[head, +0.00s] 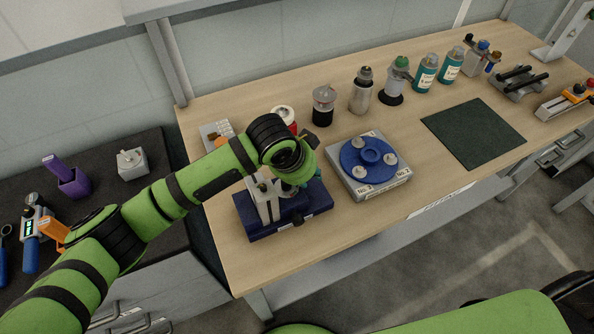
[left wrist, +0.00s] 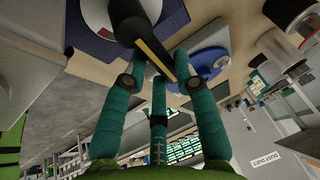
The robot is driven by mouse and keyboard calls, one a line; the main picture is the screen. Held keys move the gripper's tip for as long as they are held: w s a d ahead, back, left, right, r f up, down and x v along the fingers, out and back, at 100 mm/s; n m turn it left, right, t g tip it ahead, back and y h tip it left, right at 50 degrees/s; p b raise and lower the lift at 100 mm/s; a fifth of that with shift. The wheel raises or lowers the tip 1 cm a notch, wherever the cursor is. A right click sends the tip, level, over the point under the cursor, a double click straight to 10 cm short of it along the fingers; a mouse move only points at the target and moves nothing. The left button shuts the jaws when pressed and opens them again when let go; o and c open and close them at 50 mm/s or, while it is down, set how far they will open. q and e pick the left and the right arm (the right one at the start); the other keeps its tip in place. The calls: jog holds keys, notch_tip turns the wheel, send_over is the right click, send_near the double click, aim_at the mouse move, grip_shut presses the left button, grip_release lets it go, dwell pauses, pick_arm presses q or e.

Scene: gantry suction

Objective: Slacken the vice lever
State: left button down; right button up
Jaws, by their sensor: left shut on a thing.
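The vice (head: 264,201) has a grey metal jaw on a dark blue base (head: 295,217) near the front left of the wooden bench. My left gripper (head: 300,184) reaches down over the vice's right side, and its wrist hides most of that side. In the left wrist view, the teal fingers of my left gripper (left wrist: 160,62) are closed around a black bar with a brass-coloured edge (left wrist: 152,45), which looks like the vice lever. The lever is hidden in the head view, so its angle is unclear there. My right gripper is not in view.
A grey block with a blue disc (head: 360,158) stands close to the right of the vice. Behind are a red-and-white container (head: 283,116) and several bottles and canisters (head: 361,92). A dark green mat (head: 474,133) lies bare to the right. The bench's front edge is close.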

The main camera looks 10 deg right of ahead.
aim_at(292, 199)
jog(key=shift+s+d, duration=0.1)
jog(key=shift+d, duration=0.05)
pick_arm(q)
jog(key=shift+d, duration=0.1)
jog(key=c, duration=1.2)
grip_release()
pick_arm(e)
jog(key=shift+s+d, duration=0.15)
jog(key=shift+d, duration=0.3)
pick_arm(q)
jog(key=v, duration=1.2)
jog(key=shift+s, duration=0.1)
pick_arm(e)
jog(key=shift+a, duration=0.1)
